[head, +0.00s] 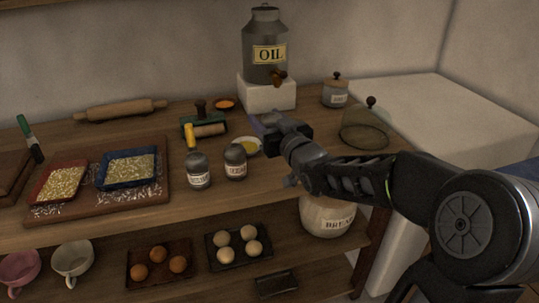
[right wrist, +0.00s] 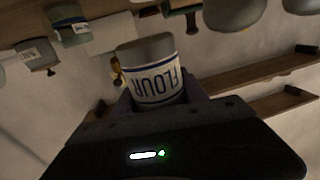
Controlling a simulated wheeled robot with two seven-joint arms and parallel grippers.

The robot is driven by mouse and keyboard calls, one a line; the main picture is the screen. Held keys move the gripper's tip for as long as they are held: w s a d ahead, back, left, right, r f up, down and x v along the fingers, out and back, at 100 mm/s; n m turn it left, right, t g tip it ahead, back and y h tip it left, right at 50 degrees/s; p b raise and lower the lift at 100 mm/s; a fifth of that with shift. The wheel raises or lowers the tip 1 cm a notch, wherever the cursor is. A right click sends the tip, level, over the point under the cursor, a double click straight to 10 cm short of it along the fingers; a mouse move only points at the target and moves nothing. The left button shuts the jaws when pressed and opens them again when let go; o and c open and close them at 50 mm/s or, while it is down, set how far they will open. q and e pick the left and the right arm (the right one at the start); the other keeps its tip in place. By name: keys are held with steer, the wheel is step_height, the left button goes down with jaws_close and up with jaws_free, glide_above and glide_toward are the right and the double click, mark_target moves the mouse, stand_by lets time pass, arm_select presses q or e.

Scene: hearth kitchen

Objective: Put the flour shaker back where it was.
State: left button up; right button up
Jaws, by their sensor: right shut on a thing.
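The flour shaker (right wrist: 152,70) shows in the right wrist view, a grey-topped jar with a white FLOUR label that reads upside down there. It sits between the fingers of my right gripper (right wrist: 158,98), which is shut on it. In the head view my right gripper (head: 264,124) is over the back of the wooden counter (head: 285,170), in front of the white block under the oil can; I cannot make out the held shaker there. Two other grey shakers stand upright on the counter, a left one (head: 198,172) and a right one (head: 235,162). My left gripper is not in view.
The oil can (head: 265,70) stands on a white block (head: 262,95). A glass-domed jar (head: 364,130) and a labelled jar (head: 335,94) are to the right.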

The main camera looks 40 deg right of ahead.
steer(key=shift+f, duration=1.85)
steer(key=shift+f+b, duration=0.4)
steer(key=shift+f, duration=1.45)
steer(key=shift+f, duration=0.2)
steer(key=o, duration=1.5)
steer(key=shift+c, duration=0.2)
steer(key=shift+r, duration=0.1)
